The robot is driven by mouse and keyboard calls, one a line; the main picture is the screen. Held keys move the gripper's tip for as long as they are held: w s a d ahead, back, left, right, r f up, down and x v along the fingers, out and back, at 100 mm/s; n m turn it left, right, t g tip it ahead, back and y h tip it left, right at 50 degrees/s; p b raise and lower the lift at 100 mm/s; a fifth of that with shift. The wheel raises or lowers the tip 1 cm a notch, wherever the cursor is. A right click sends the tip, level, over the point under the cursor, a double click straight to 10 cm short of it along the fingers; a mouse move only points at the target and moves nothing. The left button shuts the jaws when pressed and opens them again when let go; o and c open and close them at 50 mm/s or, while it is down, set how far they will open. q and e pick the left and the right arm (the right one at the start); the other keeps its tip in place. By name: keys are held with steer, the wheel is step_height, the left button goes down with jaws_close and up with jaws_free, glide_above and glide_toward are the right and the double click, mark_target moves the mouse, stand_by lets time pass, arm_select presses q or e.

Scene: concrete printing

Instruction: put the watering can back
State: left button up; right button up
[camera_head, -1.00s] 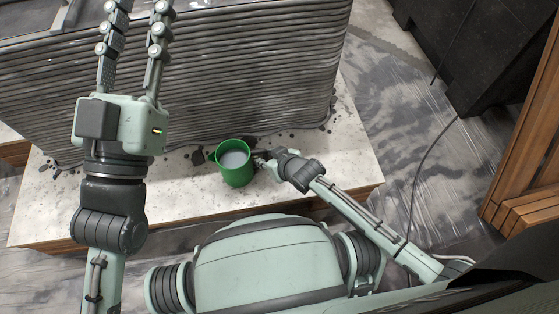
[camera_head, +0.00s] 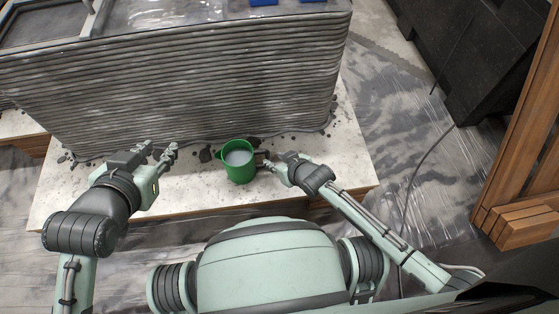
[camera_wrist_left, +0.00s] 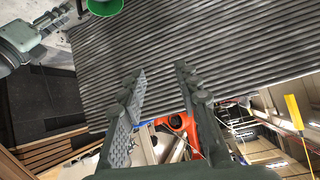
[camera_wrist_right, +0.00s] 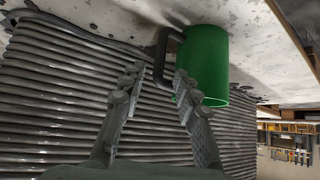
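The green watering can (camera_head: 238,168) stands upright on the pale slab in front of the layered concrete wall, with greyish contents showing through its open top. My right gripper (camera_head: 271,161) is at the can's right side. In the right wrist view, the can (camera_wrist_right: 207,62) has its dark handle (camera_wrist_right: 160,62) between my open right fingertips (camera_wrist_right: 156,80), with gaps on both sides. My left gripper (camera_head: 160,153) is left of the can, apart from it and near the wall. In the left wrist view, its fingers (camera_wrist_left: 160,72) are open and empty; part of the can (camera_wrist_left: 105,6) shows at the top.
The layered concrete wall (camera_head: 190,80) stands close behind the can. The pale slab (camera_head: 335,165) has free room right of my right gripper, with dark crumbs near the wall. A dark cable (camera_head: 415,165) crosses the plastic-covered floor at right.

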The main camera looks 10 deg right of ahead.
arm_select(q)
steer(key=s+a+f+g+y, duration=0.1)
steer(key=s+a+f+g, duration=0.1)
steer(key=s+a+f, duration=0.1)
steer(key=shift+s+a+g+p, duration=0.25)
steer(key=shift+s+g+p, duration=0.1)
steer(key=shift+s, duration=0.25)
arm_select(e)
steer(key=shift+s+d+r, duration=0.2)
steer(key=shift+s+r, duration=0.25)
steer(key=shift+r, duration=0.05)
steer(key=s+d+r+h, duration=0.1)
steer(key=s+d+r, duration=0.3)
steer(key=r, duration=0.3)
steer(key=s+d+r+m+h, duration=0.1)
steer(key=s+d+r, duration=0.3)
steer(key=d+r, duration=0.2)
steer(key=s+d+r+m+h, duration=0.1)
steer(key=s+d+r, duration=0.4)
steer(key=r, duration=0.5)
steer(key=shift+d+r+h, duration=0.15)
steer(key=shift+d+h, duration=0.1)
steer(key=shift+h, duration=0.25)
